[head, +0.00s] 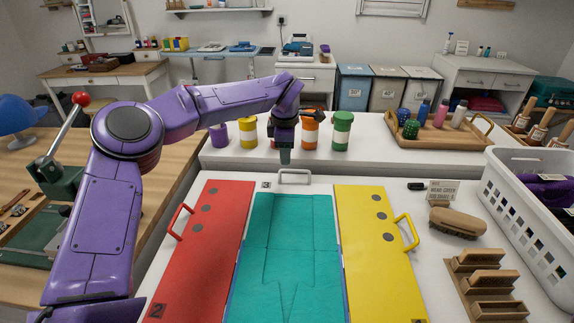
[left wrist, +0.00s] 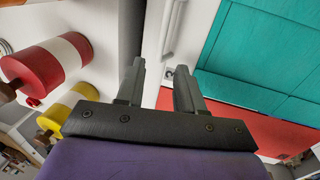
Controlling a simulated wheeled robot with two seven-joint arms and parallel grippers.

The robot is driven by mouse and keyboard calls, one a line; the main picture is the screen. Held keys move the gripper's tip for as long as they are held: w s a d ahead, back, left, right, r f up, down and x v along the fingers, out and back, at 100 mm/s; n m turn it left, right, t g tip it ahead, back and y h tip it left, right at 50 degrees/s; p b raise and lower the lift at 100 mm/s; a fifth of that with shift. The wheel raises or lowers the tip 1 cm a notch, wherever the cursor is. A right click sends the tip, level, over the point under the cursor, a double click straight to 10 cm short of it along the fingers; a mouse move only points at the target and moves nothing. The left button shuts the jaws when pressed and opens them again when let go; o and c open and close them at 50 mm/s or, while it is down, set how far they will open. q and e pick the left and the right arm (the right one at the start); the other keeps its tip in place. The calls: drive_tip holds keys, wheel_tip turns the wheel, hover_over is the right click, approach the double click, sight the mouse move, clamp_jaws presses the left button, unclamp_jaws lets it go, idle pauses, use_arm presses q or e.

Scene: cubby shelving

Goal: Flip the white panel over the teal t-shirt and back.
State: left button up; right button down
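The teal t-shirt (head: 290,235) lies flat on the folding board between a red panel (head: 212,225) and a yellow panel (head: 378,240). The white panel's handle (head: 293,173) sticks up at the board's far edge, beside a label 3; the t-shirt covers most of the panel. My left gripper (head: 285,156) points down just behind this handle. In the left wrist view its two fingers (left wrist: 160,82) are apart with nothing between them, and the white handle (left wrist: 172,30) is beyond them. The t-shirt (left wrist: 260,55) also shows there. My right gripper is not in view.
Several colour-banded canisters, one of them green (head: 342,131), stand on the raised ledge behind the board. A wooden tray (head: 440,138) of bottles is at the back right. A brush (head: 457,222), a wooden holder (head: 485,285) and a white basket (head: 530,215) stand right of the board.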

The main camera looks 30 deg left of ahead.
sight(286, 171)
use_arm(q)
drive_tip(key=f, duration=0.3)
drive_tip(key=w+f, duration=0.1)
drive_tip(key=f, duration=0.1)
drive_tip(key=shift+a+f, duration=0.2)
clamp_jaws()
idle(1.1)
